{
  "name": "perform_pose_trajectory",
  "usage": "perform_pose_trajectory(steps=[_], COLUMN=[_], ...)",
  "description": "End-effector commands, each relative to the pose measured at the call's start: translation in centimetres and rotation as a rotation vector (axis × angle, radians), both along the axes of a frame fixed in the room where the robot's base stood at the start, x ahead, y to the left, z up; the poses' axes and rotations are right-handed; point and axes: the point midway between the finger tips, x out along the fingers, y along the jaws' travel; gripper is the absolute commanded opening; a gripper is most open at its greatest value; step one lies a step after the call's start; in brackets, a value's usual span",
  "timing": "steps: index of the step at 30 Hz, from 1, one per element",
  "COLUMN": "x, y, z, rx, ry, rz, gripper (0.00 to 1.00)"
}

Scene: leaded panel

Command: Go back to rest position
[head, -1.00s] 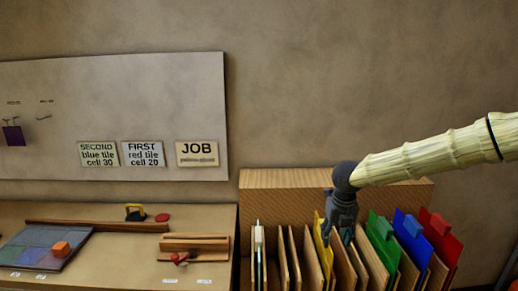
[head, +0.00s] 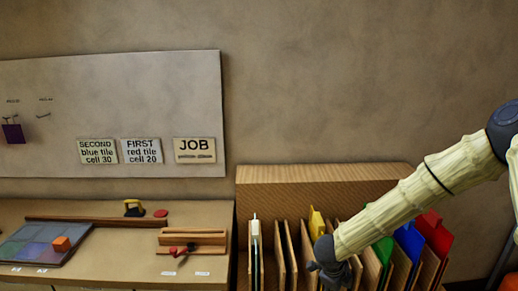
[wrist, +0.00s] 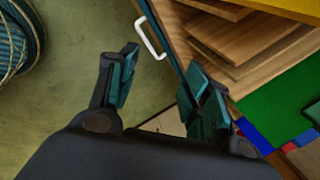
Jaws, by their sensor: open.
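My gripper (wrist: 163,88) is open and empty in the wrist view, its two teal-padded fingers spread apart over the floor and the edge of the wooden rack. In the head view my gripper (head: 332,275) is in front of the rack (head: 300,174), low in the picture, and its fingertips are not clear there. My arm slants down to it from the right and covers part of the rack's slots.
The rack holds upright coloured sheets: yellow (head: 316,222), green (head: 383,248), blue (head: 409,238) and red (head: 434,232). A bench (head: 205,215) at left bears an orange block (head: 61,243) on a tiled panel (head: 40,240).

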Motion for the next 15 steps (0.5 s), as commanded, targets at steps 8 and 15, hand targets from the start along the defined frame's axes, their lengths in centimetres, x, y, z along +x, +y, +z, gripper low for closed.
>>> perform_pose_trajectory(steps=[8,15], x=[-7.7,-16.0], y=[-0.3,0.5], z=[-10.3,-17.0], rx=[-0.189,-0.259], ry=[0.134,0.262], rz=[0.594,1.127], gripper=[0.49,0.49])
